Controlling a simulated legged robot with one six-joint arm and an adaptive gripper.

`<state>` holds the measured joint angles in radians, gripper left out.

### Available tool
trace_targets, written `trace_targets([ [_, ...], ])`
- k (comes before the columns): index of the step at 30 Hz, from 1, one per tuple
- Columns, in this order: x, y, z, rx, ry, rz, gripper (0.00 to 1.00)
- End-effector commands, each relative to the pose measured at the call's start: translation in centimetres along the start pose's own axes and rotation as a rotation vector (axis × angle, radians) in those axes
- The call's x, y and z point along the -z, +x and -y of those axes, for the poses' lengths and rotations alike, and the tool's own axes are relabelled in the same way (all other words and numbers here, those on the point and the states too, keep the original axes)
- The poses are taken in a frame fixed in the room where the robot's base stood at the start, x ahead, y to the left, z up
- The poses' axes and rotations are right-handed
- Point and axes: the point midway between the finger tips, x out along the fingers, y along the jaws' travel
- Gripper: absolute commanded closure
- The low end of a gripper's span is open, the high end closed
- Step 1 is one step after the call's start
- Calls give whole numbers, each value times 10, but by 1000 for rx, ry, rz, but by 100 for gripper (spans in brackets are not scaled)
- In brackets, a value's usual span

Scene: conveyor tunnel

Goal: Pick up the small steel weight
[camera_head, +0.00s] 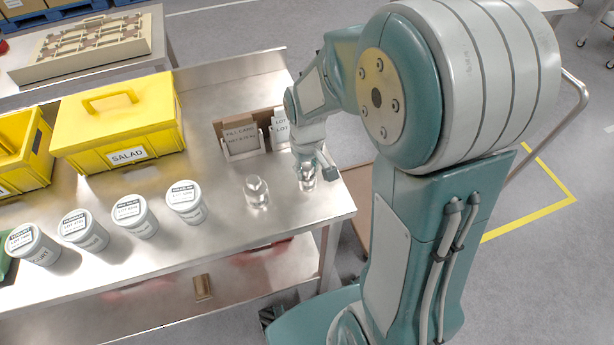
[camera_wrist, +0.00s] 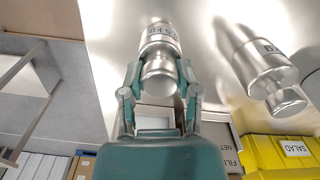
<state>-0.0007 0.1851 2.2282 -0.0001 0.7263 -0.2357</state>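Two shiny steel weights stand on the steel bench. The smaller-looking weight (camera_head: 307,181) is near the bench's right end, under my gripper (camera_head: 310,168). In the wrist view this weight (camera_wrist: 160,45) shows its labelled body and rounded knob. My gripper's fingertips (camera_wrist: 159,76) flank the knob closely on both sides. I cannot tell whether they press on it or whether the weight is lifted. The other weight (camera_head: 257,193) stands to the left in the head view, apart from the gripper. In the wrist view this weight (camera_wrist: 268,70) is on the right.
Behind the weights stand a label holder (camera_head: 241,140) and cards. White labelled tubs (camera_head: 186,202) line the bench (camera_head: 225,222) at left, with yellow SALAD box (camera_head: 120,127) behind. Clear metal lies between the nearest tub and weights. The bench's right edge is close to my gripper.

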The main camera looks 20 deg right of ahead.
Motion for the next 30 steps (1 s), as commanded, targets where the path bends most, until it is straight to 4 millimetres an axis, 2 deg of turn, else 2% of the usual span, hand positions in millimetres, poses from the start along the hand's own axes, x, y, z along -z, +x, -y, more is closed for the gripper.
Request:
trace_targets([
  [10,0,-4,0,0,0,1,100],
  [16,-1,-36,1,-1,0,-5,100],
  [26,-45,-92,24,-1,-2,-6,100],
  [30,-70,-104,37,0,-3,-4,100],
])
